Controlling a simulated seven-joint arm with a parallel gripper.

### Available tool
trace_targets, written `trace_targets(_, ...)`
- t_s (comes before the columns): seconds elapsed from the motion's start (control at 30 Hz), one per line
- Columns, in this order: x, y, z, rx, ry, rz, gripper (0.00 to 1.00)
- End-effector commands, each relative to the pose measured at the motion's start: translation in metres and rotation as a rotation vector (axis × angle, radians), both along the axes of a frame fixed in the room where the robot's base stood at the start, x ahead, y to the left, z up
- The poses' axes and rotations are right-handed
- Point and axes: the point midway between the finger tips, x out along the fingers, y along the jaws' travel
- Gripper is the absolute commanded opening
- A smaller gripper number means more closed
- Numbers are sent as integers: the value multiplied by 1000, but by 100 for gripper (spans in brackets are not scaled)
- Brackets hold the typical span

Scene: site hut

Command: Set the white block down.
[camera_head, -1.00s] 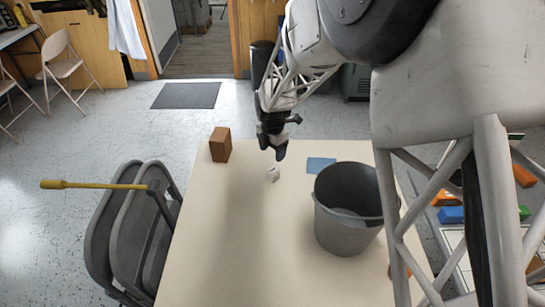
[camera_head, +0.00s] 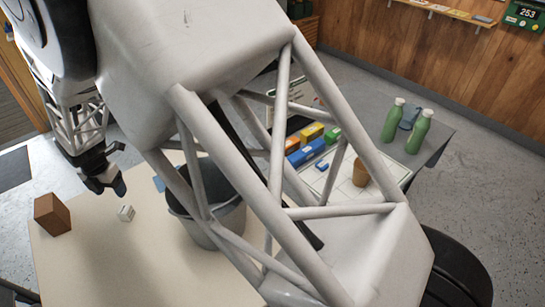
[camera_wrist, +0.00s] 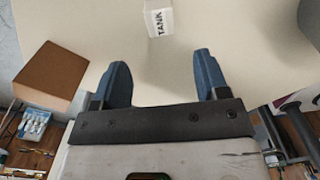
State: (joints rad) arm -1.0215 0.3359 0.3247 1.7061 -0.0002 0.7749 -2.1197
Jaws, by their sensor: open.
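The small white block (camera_head: 126,213) rests on the pale table (camera_head: 110,260), between a brown block and the grey bucket. In the wrist view the white block (camera_wrist: 159,20) shows the dark word "TANK" and is partly cut off by the top edge. My gripper (camera_head: 108,188) hangs above the table near the white block, apart from it. In the wrist view my gripper (camera_wrist: 161,68) has its two blue fingertips wide apart with nothing between them; the white block lies beyond the tips.
A brown block (camera_head: 52,214) stands left of the white block. A grey bucket (camera_head: 222,222) stands to the right, partly hidden by my arm. Green bottles (camera_head: 419,132) and coloured boxes (camera_head: 305,152) are on another table.

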Motion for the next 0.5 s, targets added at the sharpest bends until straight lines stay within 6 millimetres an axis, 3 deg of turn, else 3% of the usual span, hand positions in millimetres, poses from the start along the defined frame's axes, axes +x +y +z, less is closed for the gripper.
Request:
trace_targets(0.27,3,-4,4,2,-1,-16,68)
trace_targets(0.5,26,-42,31,12,-7,-159,68)
